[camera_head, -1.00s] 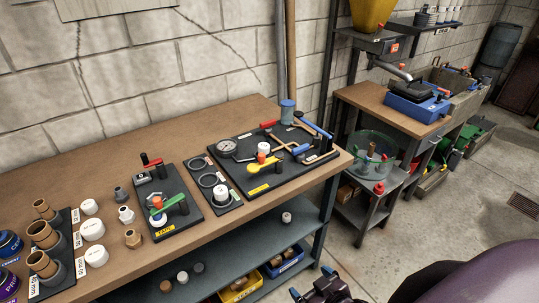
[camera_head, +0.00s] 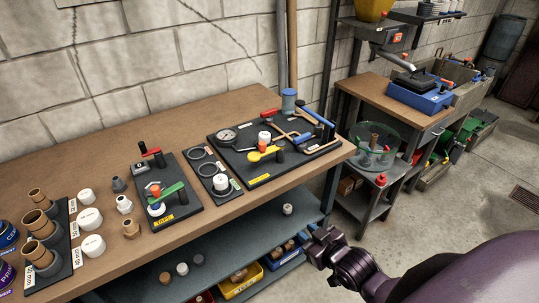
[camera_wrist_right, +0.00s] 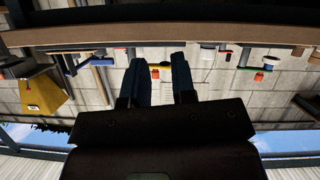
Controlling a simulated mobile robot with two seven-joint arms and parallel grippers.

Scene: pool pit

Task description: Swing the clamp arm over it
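A dark board marked TAPE (camera_head: 188,213) lies on the bench with a green clamp arm (camera_head: 166,192) and a red clamp arm (camera_head: 153,154) on posts. I cannot tell which clamp arm is meant. My right gripper (camera_head: 322,236) is in front of the bench's right end, away from the boards. Its fingers (camera_wrist_right: 166,62) are apart and empty. My left gripper is out of view.
A small black board with rings (camera_head: 207,167) lies between the two boards. Brown and white fittings (camera_head: 91,219) stand at left. A second bench (camera_head: 385,95) stands at right beyond a floor gap.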

